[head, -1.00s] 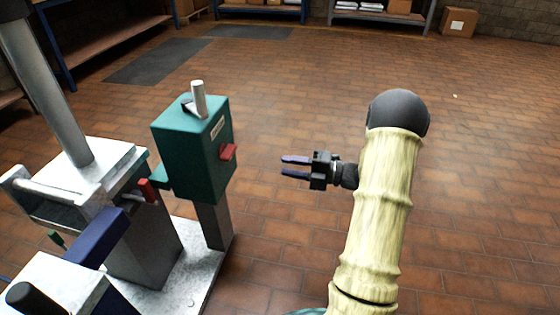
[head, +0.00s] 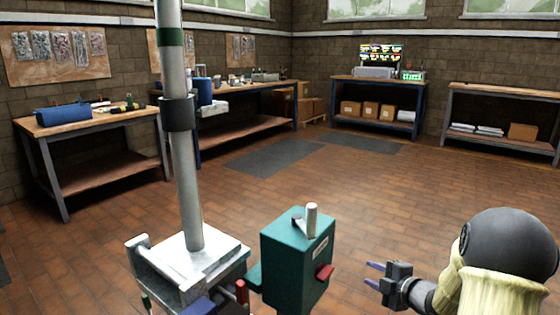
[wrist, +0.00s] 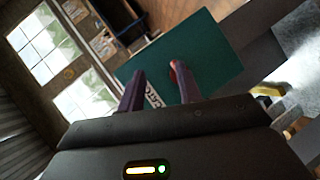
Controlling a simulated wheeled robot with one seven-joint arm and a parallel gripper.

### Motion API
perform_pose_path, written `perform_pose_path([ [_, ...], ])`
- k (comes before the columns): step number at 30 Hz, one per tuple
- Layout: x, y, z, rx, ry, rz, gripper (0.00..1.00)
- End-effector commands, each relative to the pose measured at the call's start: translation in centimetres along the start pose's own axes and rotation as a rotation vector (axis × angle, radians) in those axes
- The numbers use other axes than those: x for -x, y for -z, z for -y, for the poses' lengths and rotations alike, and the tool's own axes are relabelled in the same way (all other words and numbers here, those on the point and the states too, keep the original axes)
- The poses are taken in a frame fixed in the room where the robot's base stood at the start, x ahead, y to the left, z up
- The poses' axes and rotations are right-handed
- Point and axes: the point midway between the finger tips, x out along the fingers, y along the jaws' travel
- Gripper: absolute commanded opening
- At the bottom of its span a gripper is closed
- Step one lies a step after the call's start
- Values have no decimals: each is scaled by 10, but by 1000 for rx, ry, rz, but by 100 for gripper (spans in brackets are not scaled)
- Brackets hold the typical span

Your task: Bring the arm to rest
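My gripper (head: 375,275) is in the lower right of the head view, on my pale-sleeved arm with a dark rounded joint. Its two dark fingers point left and stand apart with nothing between them. The fingers also show apart in the wrist view (wrist: 158,88). A green box (head: 288,262) with a red knob (head: 324,273) and a pale upright handle (head: 312,220) stands left of the gripper, with a gap between. In the wrist view the green box (wrist: 215,60) lies beyond the fingertips.
A tall grey mast (head: 188,180) rises from a metal block (head: 195,262) left of the green box. Workbenches (head: 85,128) line the walls, with a blue-legged bench (head: 380,83) holding boxes at the back. The brick floor (head: 400,195) between is clear.

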Motion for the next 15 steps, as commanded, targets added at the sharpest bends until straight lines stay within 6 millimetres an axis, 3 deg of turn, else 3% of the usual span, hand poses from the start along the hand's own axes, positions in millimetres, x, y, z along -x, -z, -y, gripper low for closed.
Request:
perform_pose_path([
  [1, 3, 10, -14, -63, 23, 63, 35],
  [6, 20, 26, -24, -330, 90, 294, 35],
  [11, 49, 53, -21, -610, 141, 502, 35],
  [15, 84, 86, -10, -869, 186, 674, 35],
])
